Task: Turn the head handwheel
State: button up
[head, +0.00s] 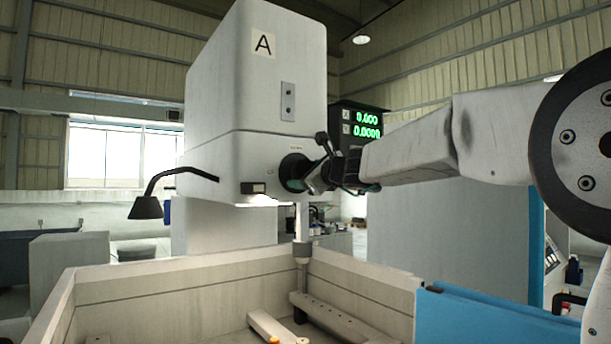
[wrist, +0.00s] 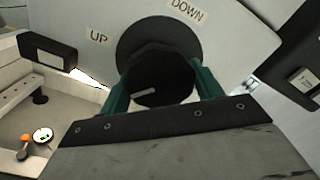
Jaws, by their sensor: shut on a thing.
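The head handwheel (head: 291,164) is a dark round knob low on the front of the pale machine head marked A. In the wrist view the handwheel (wrist: 160,75) is black with a short pale mark on its face, in front of a dark disc. The labels UP and DOWN stand beside the disc. My gripper (head: 308,176) reaches the handwheel from the right in the head view. In the wrist view, the green fingers of my gripper (wrist: 162,87) are shut on opposite sides of the knob. The fingers hide parts of its rim.
A readout (head: 366,124) with green digits is behind my gripper. A black lamp (head: 146,207) hangs at the left of the head. Below is an open pale tank (head: 180,283) with a rail. A small round dial (wrist: 43,135) shows at the lower left.

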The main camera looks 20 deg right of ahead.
jog(key=m, duration=0.4)
jog(key=shift+a+m, duration=0.1)
jog(key=shift+m, duration=0.3)
jog(key=m, duration=0.4)
jog(key=shift+m, duration=0.3)
jog(key=o, duration=1)
jog(key=v, duration=0.7)
jog(key=shift+s, duration=0.4)
